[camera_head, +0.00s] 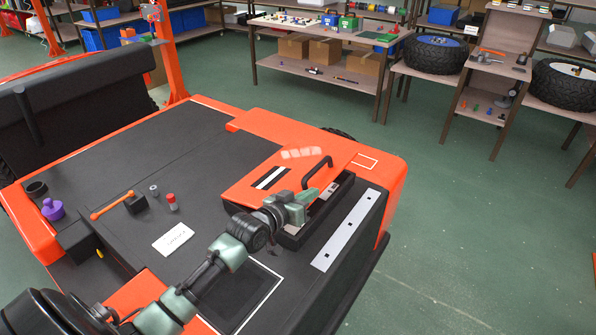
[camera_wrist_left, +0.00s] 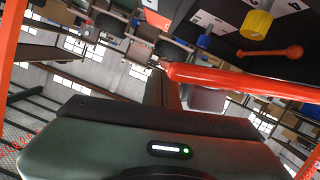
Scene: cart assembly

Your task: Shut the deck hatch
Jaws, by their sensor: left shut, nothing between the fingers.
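The deck hatch is an orange lid (camera_head: 243,188) with a black handle (camera_head: 318,170) and a black-and-white striped label. It appears raised at a tilt above a black-walled opening (camera_head: 343,192), whose inside shows along the lid's right and near side. My left gripper (camera_head: 312,196) is shut and empty at the near side of the lid, over the opening. I cannot tell whether it touches the lid. In the left wrist view, an orange edge (camera_wrist_left: 245,82) crosses close beyond the gripper body. My right gripper is out of view.
The black deck (camera_head: 140,150) carries a purple knob (camera_head: 52,209), an orange lever (camera_head: 112,205), a red-topped peg (camera_head: 171,202) and a white label card (camera_head: 173,238). A light metal strip (camera_head: 346,230) lies right of the opening. Shelves and a workbench (camera_head: 320,75) stand beyond open green floor.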

